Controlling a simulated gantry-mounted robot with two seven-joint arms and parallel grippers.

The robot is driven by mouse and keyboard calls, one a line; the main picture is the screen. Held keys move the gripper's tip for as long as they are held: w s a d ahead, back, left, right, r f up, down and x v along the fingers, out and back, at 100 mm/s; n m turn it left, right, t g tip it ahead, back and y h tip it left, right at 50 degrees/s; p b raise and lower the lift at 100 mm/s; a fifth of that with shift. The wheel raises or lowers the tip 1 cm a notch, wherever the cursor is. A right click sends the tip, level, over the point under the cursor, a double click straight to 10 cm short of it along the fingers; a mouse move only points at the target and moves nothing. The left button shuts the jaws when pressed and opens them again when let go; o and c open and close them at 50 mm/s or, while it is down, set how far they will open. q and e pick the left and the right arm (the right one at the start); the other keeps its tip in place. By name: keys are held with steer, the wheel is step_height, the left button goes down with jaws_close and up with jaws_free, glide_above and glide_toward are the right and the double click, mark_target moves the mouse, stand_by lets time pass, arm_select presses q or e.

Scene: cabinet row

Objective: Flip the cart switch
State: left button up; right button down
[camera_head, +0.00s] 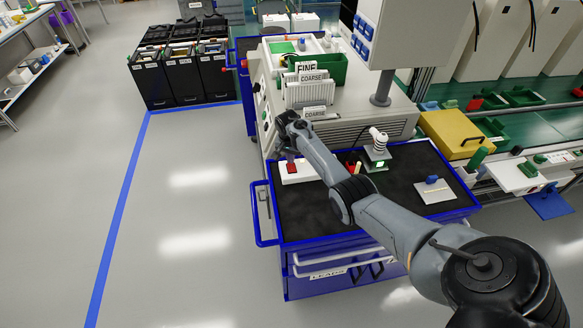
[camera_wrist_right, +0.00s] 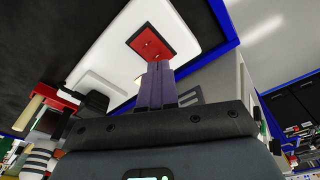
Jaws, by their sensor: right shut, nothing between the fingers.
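The cart (camera_head: 310,215) is blue with a black mat on top. On its far left part lies a white plate (camera_head: 300,178) carrying a red switch (camera_head: 292,168). In the right wrist view the red switch (camera_wrist_right: 152,42) sits on the white plate (camera_wrist_right: 108,44). My right gripper (camera_head: 289,156) reaches over the cart to the switch. In the wrist view its fingers (camera_wrist_right: 160,66) are together and empty, with their tips at the near edge of the switch. I cannot tell whether they touch it. My left gripper is out of view.
A striped lamp (camera_head: 378,140) and a small plate with a blue part (camera_head: 434,188) are also on the cart. Black bins (camera_head: 185,75) stand back left. The floor at left is clear.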

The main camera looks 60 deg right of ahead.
steer(key=shift+f+b, duration=0.5)
steer(key=shift+f, duration=0.25)
steer(key=shift+r, duration=0.1)
stand_by(0.3)
step_height(320, 180, up, 3)
steer(key=p, duration=0.3)
step_height(320, 180, up, 4)
steer(key=p, duration=0.4)
steer(key=shift+p, duration=0.4)
